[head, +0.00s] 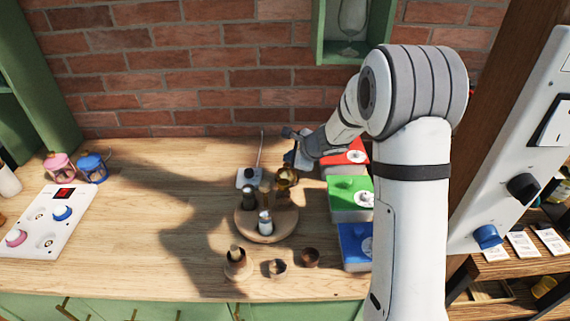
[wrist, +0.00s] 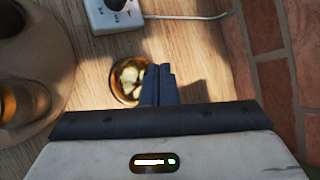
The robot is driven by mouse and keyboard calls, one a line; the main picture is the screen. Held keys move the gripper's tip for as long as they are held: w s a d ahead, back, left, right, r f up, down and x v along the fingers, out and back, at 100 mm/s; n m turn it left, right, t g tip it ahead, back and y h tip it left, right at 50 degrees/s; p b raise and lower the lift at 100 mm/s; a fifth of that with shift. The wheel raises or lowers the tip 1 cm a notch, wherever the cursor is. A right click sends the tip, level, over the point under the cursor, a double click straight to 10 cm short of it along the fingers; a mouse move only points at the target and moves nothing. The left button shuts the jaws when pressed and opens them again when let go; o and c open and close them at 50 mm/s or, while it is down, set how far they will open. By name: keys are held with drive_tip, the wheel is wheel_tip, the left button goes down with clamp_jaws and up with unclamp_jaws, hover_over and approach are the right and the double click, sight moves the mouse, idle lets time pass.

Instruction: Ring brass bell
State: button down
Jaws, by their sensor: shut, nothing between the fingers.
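A round, shiny brass-coloured thing that looks like the brass bell (head: 286,177) stands on the wooden counter behind the round board. In the wrist view the bell (wrist: 126,84) appears as a round golden shape just left of the fingertips, partly covered by them. My gripper (head: 289,164) reaches in from the right, close to the bell. In the wrist view the fingers of my gripper (wrist: 160,70) are together with nothing between them. I cannot tell whether they touch the bell.
A round wooden board (head: 283,229) with small bottles stands in front of the bell. A white socket box (head: 247,178) with a cable is just left. Red (head: 345,158), green (head: 350,205) and blue (head: 354,245) boxes stand right. The brick wall (wrist: 280,75) is close behind.

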drive_tip(key=shift+f, duration=0.15)
drive_tip(key=shift+f+b, duration=0.35)
drive_tip(key=shift+b, duration=0.3)
drive_tip(key=shift+f, duration=0.1)
drive_tip(key=shift+r, duration=0.2)
idle(0.3)
drive_tip(key=shift+r, duration=0.4)
drive_tip(key=shift+r+p, duration=2.5)
drive_tip(key=shift+r, duration=0.5)
